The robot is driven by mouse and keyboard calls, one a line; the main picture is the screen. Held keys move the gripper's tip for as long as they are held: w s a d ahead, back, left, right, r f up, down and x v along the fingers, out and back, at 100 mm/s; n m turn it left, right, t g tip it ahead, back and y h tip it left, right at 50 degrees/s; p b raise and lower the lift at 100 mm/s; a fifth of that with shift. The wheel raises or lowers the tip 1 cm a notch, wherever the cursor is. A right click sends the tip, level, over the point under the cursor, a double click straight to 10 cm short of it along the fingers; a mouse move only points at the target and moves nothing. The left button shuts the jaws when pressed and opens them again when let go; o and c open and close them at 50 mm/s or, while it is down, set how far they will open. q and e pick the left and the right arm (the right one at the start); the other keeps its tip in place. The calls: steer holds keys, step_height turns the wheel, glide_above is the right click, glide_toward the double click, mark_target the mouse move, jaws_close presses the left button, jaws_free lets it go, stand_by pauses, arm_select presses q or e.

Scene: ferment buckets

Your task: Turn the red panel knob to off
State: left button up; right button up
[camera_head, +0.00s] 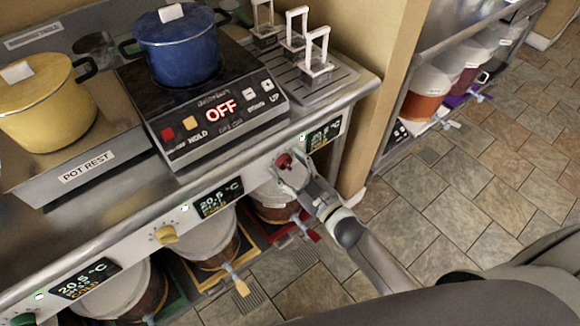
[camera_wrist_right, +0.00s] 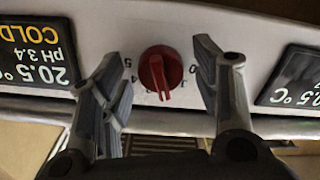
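The red panel knob (camera_head: 284,161) sits on the white front panel strip of the bench, below the hot plate. In the right wrist view the red knob (camera_wrist_right: 160,72) shows upside down, with its ridge pointing down in the picture and small dial numbers around it. My right gripper (camera_head: 292,176) is at the knob. In the wrist view the right gripper's fingers (camera_wrist_right: 160,75) stand apart, one on each side of the knob, with a gap on both sides. The gripper partly hides the knob's surroundings in the head view. My left gripper is not in view.
A yellow knob (camera_head: 165,235) and lit displays (camera_head: 218,198) share the panel. The hot plate (camera_head: 215,115) reads OFF and carries a blue pot (camera_head: 178,50). A yellow pot (camera_head: 45,100) stands left. Buckets (camera_head: 275,208) sit below the panel. Tiled floor (camera_head: 470,190) lies open at right.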

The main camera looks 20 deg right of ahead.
steer(key=c, duration=0.9)
steer(key=shift+o, duration=0.2)
steer(key=shift+n, duration=0.3)
steer(key=n, duration=0.6)
steer(key=shift+n, duration=0.3)
steer(key=n+b, duration=0.1)
steer(key=n, duration=0.2)
steer(key=shift+d, duration=0.1)
steer(key=shift+r+n+b, duration=0.1)
steer(key=shift+n+b, duration=0.3)
steer(key=shift+n, duration=1.7)
